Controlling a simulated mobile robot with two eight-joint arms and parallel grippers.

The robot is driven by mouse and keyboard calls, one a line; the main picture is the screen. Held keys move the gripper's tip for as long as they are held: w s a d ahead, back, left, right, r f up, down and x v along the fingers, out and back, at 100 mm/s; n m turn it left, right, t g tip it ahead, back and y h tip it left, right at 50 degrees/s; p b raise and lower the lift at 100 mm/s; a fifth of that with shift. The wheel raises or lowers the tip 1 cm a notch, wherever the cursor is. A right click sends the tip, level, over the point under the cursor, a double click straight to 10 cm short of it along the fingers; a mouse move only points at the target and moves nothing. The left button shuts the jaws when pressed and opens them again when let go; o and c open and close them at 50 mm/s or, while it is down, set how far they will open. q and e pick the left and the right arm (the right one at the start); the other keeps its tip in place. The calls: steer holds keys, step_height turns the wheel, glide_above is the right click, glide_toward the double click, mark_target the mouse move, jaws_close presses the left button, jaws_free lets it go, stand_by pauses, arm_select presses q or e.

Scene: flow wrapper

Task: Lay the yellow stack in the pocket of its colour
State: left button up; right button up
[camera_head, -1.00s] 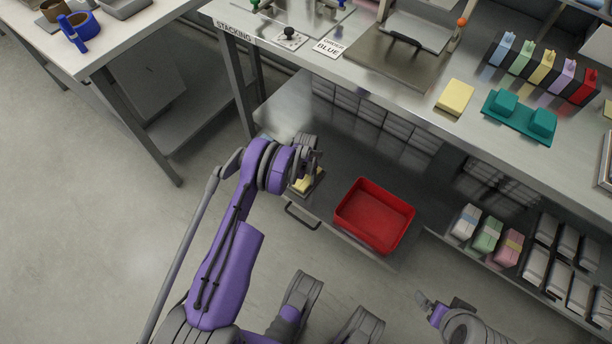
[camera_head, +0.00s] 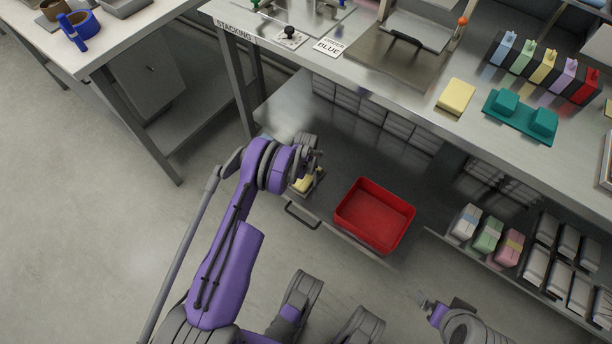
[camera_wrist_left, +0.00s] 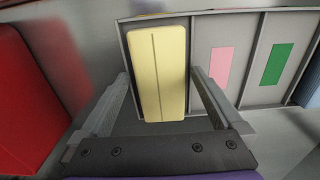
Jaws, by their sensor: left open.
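The yellow stack (camera_wrist_left: 158,72) lies lengthwise in a pocket of a grey divided tray (camera_wrist_left: 133,60) in the left wrist view. The stack hides the floor of that pocket, so its colour patch does not show. Pockets to its right have a pink patch (camera_wrist_left: 220,67) and a green patch (camera_wrist_left: 277,62). My left gripper (camera_wrist_left: 160,76) is open, with one finger on each side of the stack and visible gaps to it. In the head view the stack (camera_head: 304,185) is partly hidden by my left gripper (camera_head: 314,160). My right gripper (camera_head: 427,300) is at lower right, too small to judge.
A red bin (camera_head: 374,213) stands right of the tray; its red wall fills the left of the wrist view. Blue, green and pink stacks (camera_head: 488,235) stand on the lower shelf at right. The steel worktop (camera_head: 400,95) overhangs behind. A drawer handle (camera_head: 302,216) is in front.

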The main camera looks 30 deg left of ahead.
arm_select(q)
step_height(320, 180, up, 11)
steer(key=p, duration=0.2)
steer(key=shift+f, duration=0.1)
stand_by(0.5)
